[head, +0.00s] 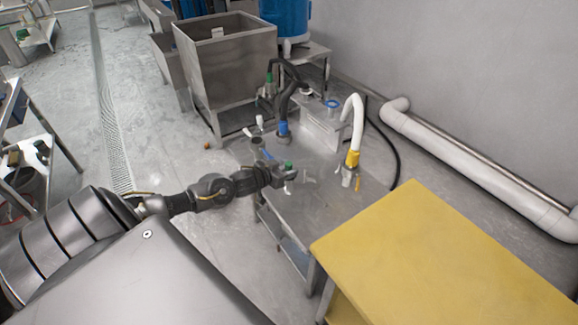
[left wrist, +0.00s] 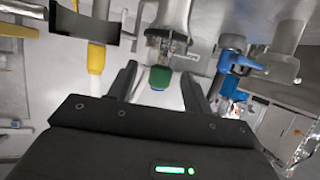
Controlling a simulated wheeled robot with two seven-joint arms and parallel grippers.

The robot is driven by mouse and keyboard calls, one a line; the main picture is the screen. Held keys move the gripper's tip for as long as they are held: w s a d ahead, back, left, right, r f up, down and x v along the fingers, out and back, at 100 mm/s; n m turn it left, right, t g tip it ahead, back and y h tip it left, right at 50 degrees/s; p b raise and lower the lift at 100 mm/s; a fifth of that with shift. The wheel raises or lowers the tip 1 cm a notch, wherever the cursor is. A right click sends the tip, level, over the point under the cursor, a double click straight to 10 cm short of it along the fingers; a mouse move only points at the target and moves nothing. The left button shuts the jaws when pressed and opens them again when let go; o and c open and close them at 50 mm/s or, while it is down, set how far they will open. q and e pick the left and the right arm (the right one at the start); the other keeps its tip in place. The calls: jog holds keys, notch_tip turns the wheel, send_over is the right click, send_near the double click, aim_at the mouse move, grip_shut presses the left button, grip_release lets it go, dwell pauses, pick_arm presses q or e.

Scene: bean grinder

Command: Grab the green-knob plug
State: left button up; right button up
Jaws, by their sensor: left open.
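The green-knob plug (head: 288,164) is at the front edge of the steel table, right at the end of my left arm. In the left wrist view its green knob (left wrist: 160,78) lies between the two black fingers, with a metal fitting behind it. My left gripper (head: 291,174) is open, and a gap shows on either side of the knob in the left wrist view (left wrist: 159,73). Contact with the knob is not visible. The gripper hides part of the plug in the head view. My right gripper is not in view.
On the steel table (head: 318,207) stand a white hose with a yellow fitting (head: 352,159) and a dark hose with a blue fitting (head: 283,128). A yellow-topped table (head: 430,255) is at front right. A steel bin (head: 225,60) stands behind. Open floor lies left.

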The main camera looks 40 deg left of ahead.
pick_arm(q)
jog(key=x, duration=0.4)
grip_shut()
